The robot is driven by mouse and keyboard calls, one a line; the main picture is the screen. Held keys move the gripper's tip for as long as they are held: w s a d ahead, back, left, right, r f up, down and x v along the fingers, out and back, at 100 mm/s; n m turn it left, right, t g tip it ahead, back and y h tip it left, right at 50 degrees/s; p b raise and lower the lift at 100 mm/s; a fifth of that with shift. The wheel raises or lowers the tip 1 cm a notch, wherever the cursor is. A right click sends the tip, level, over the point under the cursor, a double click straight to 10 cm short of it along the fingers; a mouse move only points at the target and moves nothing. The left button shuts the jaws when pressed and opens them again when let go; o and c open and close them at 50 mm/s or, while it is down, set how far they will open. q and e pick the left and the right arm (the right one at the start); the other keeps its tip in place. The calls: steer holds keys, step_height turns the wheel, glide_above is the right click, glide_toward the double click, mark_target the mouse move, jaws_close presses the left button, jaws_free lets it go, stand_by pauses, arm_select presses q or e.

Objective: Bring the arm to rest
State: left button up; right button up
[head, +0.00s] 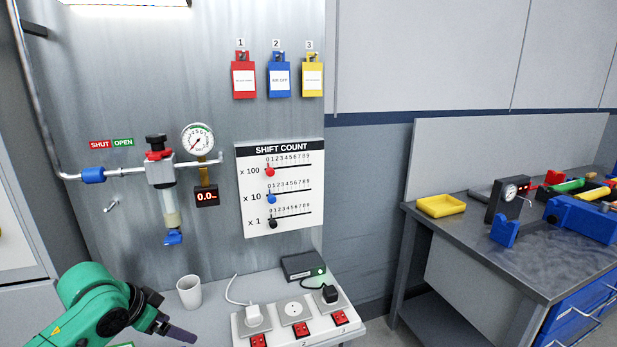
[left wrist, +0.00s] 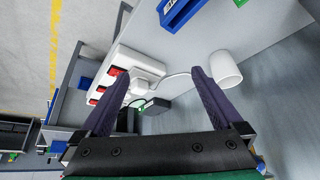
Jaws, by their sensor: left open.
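My left arm comes in at the lower left of the head view, a green arm with a dark gripper (head: 180,333) low over the bench. In the left wrist view the two dark fingers of the left gripper (left wrist: 158,92) are spread apart with nothing held between them. A white cup (left wrist: 226,69) is close beside one finger there, and I cannot tell whether they touch. In the head view the cup (head: 189,291) stands upright on the bench, behind the gripper. My right gripper is not in view.
A power strip (head: 283,325) with red switches and plugged cables lies right of my gripper. A black box (head: 303,267) sits behind it. Wall fittings include a valve (head: 159,170), a gauge (head: 197,140) and a shift count board (head: 280,190). A workbench (head: 470,240) stands at the right.

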arm_select(q)
steer(key=s+d+f+n, duration=0.1)
steer(key=s+d+f, duration=0.7)
steer(key=s+f, duration=0.4)
steer(key=s+a+f+n+g+y, duration=0.2)
steer(key=s+a+f+n, duration=0.15)
steer(key=s, duration=0.35)
step_height(320, 180, down, 21)
steer(key=s, duration=0.2)
steer(key=s+a+f+m+g, duration=0.1)
steer(key=s+a+f+g, duration=0.1)
steer(key=s+f, duration=1.3)
steer(key=shift+s+a+f+y, duration=0.3)
steer(key=shift+s+f, duration=0.1)
steer(key=shift+s, duration=0.65)
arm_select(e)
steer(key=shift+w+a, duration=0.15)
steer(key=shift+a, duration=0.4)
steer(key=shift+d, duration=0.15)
